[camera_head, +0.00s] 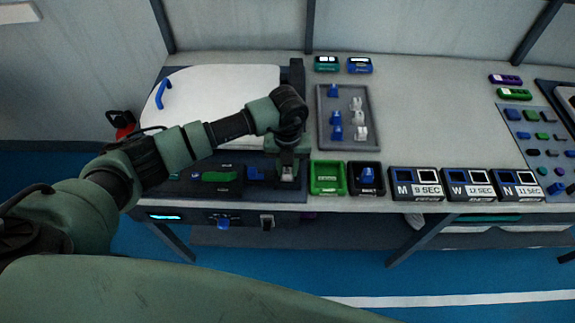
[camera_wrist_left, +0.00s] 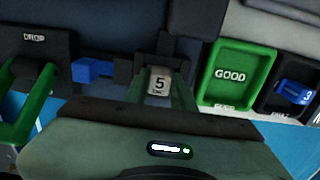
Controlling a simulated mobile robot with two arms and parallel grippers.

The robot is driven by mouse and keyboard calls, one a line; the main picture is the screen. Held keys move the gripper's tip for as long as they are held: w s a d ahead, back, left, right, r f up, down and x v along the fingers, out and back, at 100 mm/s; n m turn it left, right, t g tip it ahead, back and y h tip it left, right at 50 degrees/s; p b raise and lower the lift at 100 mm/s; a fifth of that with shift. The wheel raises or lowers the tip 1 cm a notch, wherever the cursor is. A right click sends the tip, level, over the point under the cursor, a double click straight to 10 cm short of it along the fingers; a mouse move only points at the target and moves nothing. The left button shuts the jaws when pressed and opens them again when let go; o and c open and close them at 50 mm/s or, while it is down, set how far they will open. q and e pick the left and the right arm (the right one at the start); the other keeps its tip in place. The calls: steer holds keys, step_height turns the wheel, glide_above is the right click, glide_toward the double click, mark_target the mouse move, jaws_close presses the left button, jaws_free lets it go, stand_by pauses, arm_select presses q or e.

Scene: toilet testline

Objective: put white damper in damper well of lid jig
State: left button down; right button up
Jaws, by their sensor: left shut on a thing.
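My left gripper (camera_head: 288,178) is shut on a white damper (camera_wrist_left: 159,82) marked 5, held upright between its fingers. The damper also shows small in the head view (camera_head: 288,170). The gripper is over the right end of the dark front strip of the lid jig (camera_head: 240,190), below the white lid (camera_head: 225,95). A blue block (camera_wrist_left: 95,70) sits just left of the damper in the left wrist view. The damper well is hidden or too dark to make out, and I cannot tell whether the damper touches the jig. My right gripper is out of view.
Right of the gripper stand a green GOOD bin (camera_head: 327,190) and a black bin (camera_head: 379,188) with a blue damper. A grey tray (camera_head: 322,135) behind holds several blue and white dampers. Timer boxes (camera_head: 415,194) line the front edge. The table behind them is clear.

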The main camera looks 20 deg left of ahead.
mark_target(288, 170)
arm_select(q)
steer(key=shift+f, duration=0.1)
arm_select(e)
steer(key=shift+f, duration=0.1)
arm_select(q)
steer(key=shift+f, duration=0.15)
steer(key=c, duration=1.2)
jaws_free()
steer(key=shift+c, duration=0.2)
steer(key=shift+o, duration=0.3)
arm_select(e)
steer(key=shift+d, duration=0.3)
arm_select(q)
steer(key=shift+r, duration=0.35)
steer(key=shift+r+b, duration=0.3)
steer(key=shift+r, duration=0.1)
step_height(288, 170, up, 11)
steer(key=b, duration=0.3)
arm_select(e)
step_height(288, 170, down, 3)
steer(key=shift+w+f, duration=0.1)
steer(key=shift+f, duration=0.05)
